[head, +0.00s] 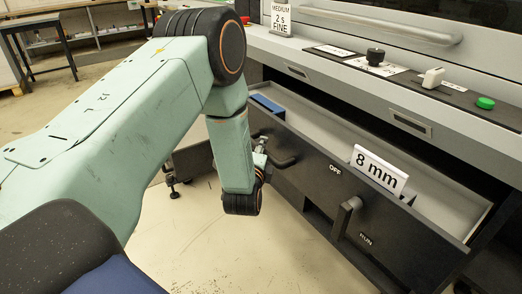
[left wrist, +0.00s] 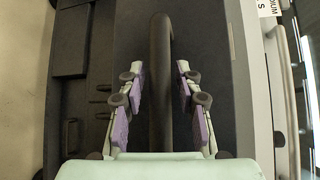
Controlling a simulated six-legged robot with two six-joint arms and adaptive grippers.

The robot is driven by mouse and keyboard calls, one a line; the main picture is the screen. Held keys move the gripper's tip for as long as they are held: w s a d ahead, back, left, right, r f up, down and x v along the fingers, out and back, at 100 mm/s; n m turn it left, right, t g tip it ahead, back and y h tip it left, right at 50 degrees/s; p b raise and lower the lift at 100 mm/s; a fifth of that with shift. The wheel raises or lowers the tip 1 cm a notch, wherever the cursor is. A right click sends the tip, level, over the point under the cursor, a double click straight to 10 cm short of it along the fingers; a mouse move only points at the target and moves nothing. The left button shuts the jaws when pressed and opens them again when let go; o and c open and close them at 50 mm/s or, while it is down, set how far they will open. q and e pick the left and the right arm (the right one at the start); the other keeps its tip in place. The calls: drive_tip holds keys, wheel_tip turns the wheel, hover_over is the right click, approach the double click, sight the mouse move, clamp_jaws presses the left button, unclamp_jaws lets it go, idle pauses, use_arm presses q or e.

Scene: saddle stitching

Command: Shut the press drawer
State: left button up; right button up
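The press drawer (head: 310,170) is dark-fronted and stands pulled out from the press, its light grey inside showing. A dark bar handle (head: 285,161) sits on the left part of its front. My left gripper (head: 262,152) is at this handle, partly hidden by my own arm. In the left wrist view the handle bar (left wrist: 161,80) runs between the two purple-padded fingers of the left gripper (left wrist: 160,95). A gap shows on both sides of the bar, so the fingers are open around it. My right gripper is in neither view.
A white "8 mm" sign (head: 380,170) stands at the drawer's front edge, and a blue item (head: 268,104) lies at its left end. A lever (head: 346,215) sits between OFF and RUN marks. Above are a green button (head: 486,103) and a black knob (head: 375,56).

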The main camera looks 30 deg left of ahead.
use_arm(q)
clamp_jaws()
idle(0.4)
